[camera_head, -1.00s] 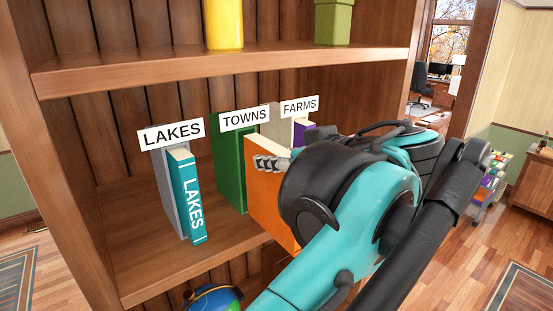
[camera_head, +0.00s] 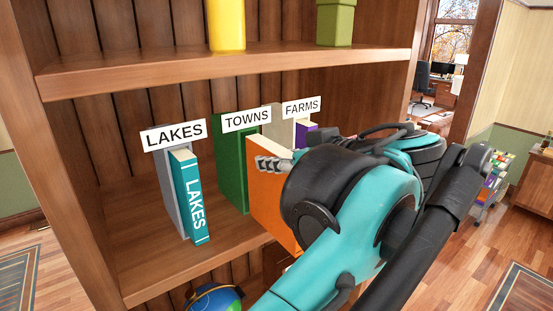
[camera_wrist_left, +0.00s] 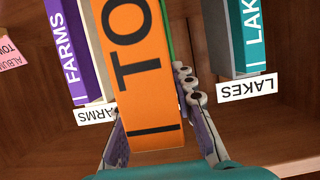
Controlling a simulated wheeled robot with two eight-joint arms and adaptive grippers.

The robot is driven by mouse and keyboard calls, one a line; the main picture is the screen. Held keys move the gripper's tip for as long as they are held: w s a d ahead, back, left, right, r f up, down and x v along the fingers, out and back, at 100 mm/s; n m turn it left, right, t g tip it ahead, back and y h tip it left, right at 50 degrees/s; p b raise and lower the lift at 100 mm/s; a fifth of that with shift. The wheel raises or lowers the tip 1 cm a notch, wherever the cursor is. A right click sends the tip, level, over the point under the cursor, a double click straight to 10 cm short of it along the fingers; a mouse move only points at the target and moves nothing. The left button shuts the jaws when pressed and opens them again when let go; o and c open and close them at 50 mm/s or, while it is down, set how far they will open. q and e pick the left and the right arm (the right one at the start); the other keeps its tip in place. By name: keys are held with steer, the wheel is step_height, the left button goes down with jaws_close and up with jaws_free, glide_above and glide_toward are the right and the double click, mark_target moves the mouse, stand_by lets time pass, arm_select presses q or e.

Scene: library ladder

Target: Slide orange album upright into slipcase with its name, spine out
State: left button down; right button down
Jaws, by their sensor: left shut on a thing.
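The orange album (camera_head: 266,190) stands upright in front of and beside the green slipcase (camera_head: 231,165) labelled TOWNS. Its spine faces the left wrist camera (camera_wrist_left: 135,75) and shows large black letters "TO", partly cut off. My left gripper (camera_head: 276,165) is shut on the album, with one finger on each side of it in the wrist view (camera_wrist_left: 155,118). A thin green strip of the slipcase (camera_wrist_left: 167,35) shows along the album's right side there. I cannot tell how far the album is inside the slipcase. The arm hides its lower right part. My right gripper is not in view.
The grey slipcase (camera_head: 171,195) labelled LAKES holds a teal album (camera_head: 191,200) at left. The FARMS slipcase (camera_head: 273,118) with a purple album (camera_wrist_left: 65,50) stands close on the other side. An upper shelf (camera_head: 225,68) crosses above. Shelf space in front of LAKES is clear.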

mark_target(256, 147)
arm_select(q)
steer(key=shift+p, duration=0.4)
stand_by(0.6)
steer(key=shift+w+a+p, duration=0.25)
steer(key=shift+w+a, duration=0.7)
steer(key=shift+w, duration=0.3)
steer(key=shift+w+a+p, duration=0.25)
steer(key=shift+w+a, duration=0.65)
steer(key=shift+w, duration=0.35)
stand_by(0.4)
steer(key=c, duration=1.2)
jaws_free()
steer(key=shift+r, duration=0.1)
steer(key=shift+w+a, duration=0.15)
steer(key=v, duration=1.2)
steer(key=shift+w, duration=0.1)
